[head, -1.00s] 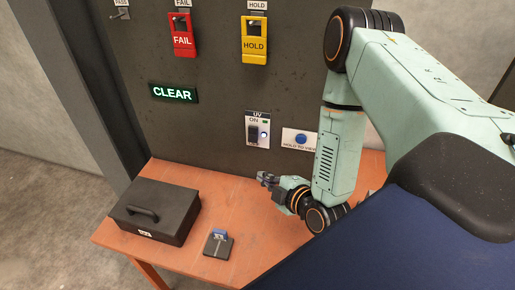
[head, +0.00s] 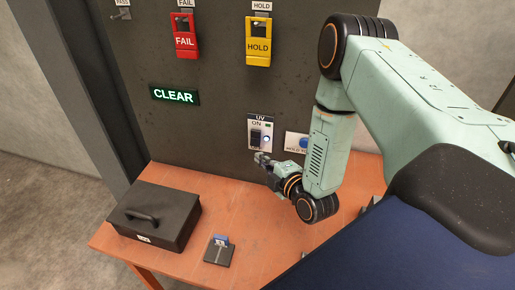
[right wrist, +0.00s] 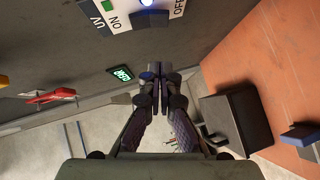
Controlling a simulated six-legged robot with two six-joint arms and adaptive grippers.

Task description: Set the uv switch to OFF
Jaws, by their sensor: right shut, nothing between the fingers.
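The UV switch panel (head: 251,122) is a white plate on the dark upright board, with a dark rocker (head: 255,136), an ON label above it and a lit round lamp (head: 267,139) beside it. In the right wrist view the panel (right wrist: 118,20) is at the top edge, with UV, ON and OFF lettering and the rocker (right wrist: 151,19) between ON and OFF. I cannot tell which way the rocker is tipped. My right gripper (head: 261,158) is shut and empty at the panel's lower edge, its fingertips (right wrist: 151,76) together. My left gripper is out of view.
A blue-button panel (head: 291,140) right of the UV panel is partly behind my right arm. A green CLEAR sign (head: 175,95) and red FAIL (head: 185,42) and yellow HOLD (head: 259,47) tags are higher. A black box (head: 155,215) stands on the orange table (head: 225,200).

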